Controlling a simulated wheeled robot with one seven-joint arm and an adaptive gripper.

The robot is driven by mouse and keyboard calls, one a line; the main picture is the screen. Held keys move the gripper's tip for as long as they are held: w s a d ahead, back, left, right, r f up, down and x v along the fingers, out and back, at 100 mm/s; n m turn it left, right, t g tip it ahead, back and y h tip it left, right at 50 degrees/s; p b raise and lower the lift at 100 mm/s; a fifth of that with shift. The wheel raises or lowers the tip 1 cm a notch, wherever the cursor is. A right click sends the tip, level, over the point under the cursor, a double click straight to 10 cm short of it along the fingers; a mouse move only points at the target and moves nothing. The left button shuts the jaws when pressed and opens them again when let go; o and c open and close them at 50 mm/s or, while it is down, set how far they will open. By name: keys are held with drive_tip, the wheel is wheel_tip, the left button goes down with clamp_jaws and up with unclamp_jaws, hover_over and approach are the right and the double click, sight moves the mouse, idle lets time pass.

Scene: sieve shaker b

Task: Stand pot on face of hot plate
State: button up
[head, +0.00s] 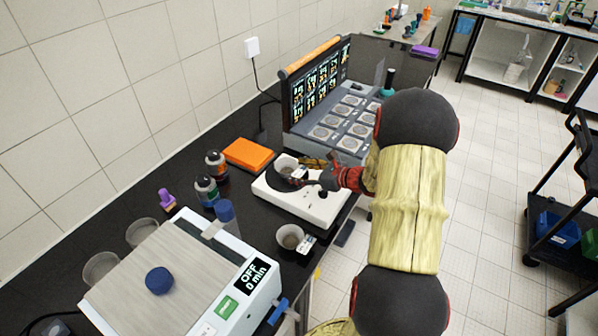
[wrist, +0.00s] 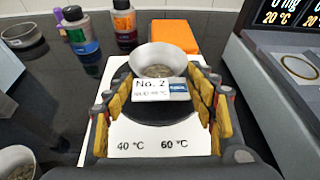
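A small pale pot (head: 286,164) with a white tag reading "No. 2" is at the round black face (head: 271,181) of the white hot plate (head: 312,208). In the wrist view the pot (wrist: 160,58) looks upright over the black face, its tag (wrist: 155,90) toward me. The hot plate front (wrist: 150,145) reads 40 °C and 60 °C. My gripper (wrist: 162,82) has its yellow-padded fingers spread to either side of the tag, with small gaps showing. In the head view my gripper (head: 322,172) reaches in from the right. The pot's underside is hidden.
A second tagged pot (head: 290,237) stands on the dark bench near the hot plate. Two bottles (head: 206,190) and an orange box (head: 248,154) are behind. A screened multi-well device (head: 330,110) is on the far side. An "OFF 0 min" device (head: 185,275) is nearer.

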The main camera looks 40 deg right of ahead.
drive_tip(key=shift+o, duration=0.9)
drive_tip(key=shift+r, duration=0.2)
drive_tip(key=p+v, duration=0.2)
drive_tip(key=v, duration=0.9)
drive_tip(key=shift+s+p, duration=0.3)
drive_tip(key=shift+s, duration=0.05)
drive_tip(key=s+a+r+n+g+y, duration=0.15)
drive_tip(key=a+r+n+g, duration=0.25)
drive_tip(key=a+n, duration=0.65)
drive_tip(key=s+a+r+n+g+y, duration=0.15)
drive_tip(key=a+r+n+g, duration=0.3)
drive_tip(key=a, duration=1.05)
drive_tip(key=s+a+r+n+h, duration=0.3)
drive_tip(key=s+n, duration=0.3)
drive_tip(key=n, duration=0.2)
drive_tip(key=s+a+r+n+t+h, duration=0.1)
drive_tip(key=s+a+r+n+h, duration=0.2)
drive_tip(key=s+r+n, duration=0.2)
drive_tip(key=s+n, duration=0.2)
drive_tip(key=n, duration=0.2)
drive_tip(key=shift+s+a+r+h, duration=0.15)
drive_tip(key=shift+a+h, duration=0.05)
drive_tip(key=shift+h, duration=0.2)
